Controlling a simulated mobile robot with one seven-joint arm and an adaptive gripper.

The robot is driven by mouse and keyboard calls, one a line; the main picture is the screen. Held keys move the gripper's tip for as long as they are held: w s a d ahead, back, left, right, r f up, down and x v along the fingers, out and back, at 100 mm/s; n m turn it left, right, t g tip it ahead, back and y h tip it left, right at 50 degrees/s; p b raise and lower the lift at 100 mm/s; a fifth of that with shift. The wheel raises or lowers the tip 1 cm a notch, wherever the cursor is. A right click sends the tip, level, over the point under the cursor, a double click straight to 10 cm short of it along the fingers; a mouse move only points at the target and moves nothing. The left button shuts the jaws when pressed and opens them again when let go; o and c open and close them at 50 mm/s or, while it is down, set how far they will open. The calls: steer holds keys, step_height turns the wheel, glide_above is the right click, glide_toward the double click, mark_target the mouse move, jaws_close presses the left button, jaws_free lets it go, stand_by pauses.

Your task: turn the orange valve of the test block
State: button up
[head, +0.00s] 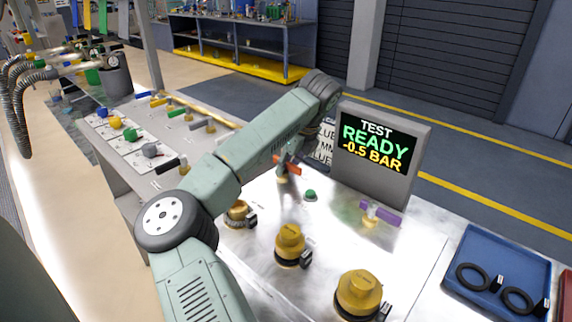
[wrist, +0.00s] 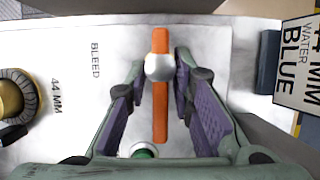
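The orange valve (head: 292,168) stands on the metal top of the test block (head: 330,250), left of the display. In the wrist view the valve's orange bar handle (wrist: 160,112) runs up and down the picture, with a round silver hub (wrist: 159,67) on it. My gripper (wrist: 160,62) is open, with one purple-padded finger on each side of the bar. A gap shows between each pad and the bar. In the head view my arm hides most of the gripper.
A green button (head: 310,195) is close to the valve; it also shows in the wrist view (wrist: 143,152). A display (head: 376,144) reads "TEST READY -0.5 BAR". A purple valve (head: 381,213) and yellow caps (head: 359,292) stand nearby. A blue tray (head: 492,240) with black rings is at right.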

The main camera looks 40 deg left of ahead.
jaws_close()
